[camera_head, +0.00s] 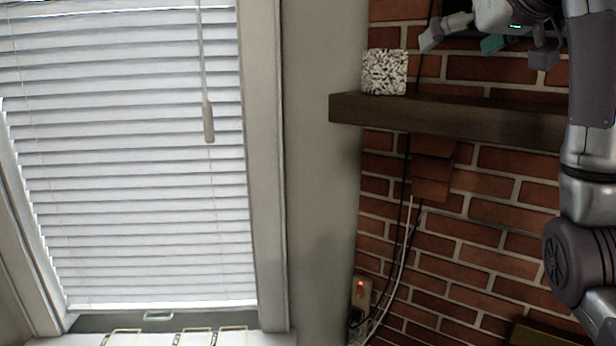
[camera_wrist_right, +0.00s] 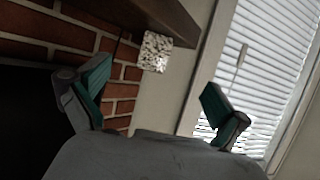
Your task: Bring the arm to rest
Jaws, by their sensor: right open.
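My right gripper (camera_head: 468,40) is at the top right of the head view, above and to the right of a black-and-white patterned block, with its arm running down the right edge. In the right wrist view the gripper (camera_wrist_right: 155,100) shows two teal-padded fingers spread wide apart with nothing between them. The patterned block (camera_head: 385,72) sits on the left end of a dark wooden mantel shelf (camera_head: 450,117). It also shows in the right wrist view (camera_wrist_right: 154,52), beyond the open fingers and apart from them. My left gripper is in neither view.
A brick wall (camera_head: 485,215) stands behind the shelf and right arm. A window with white blinds (camera_head: 130,160) fills the left. A power strip (camera_head: 360,292) with a red light and cables hangs low on the wall. White items (camera_head: 170,338) lie below the window.

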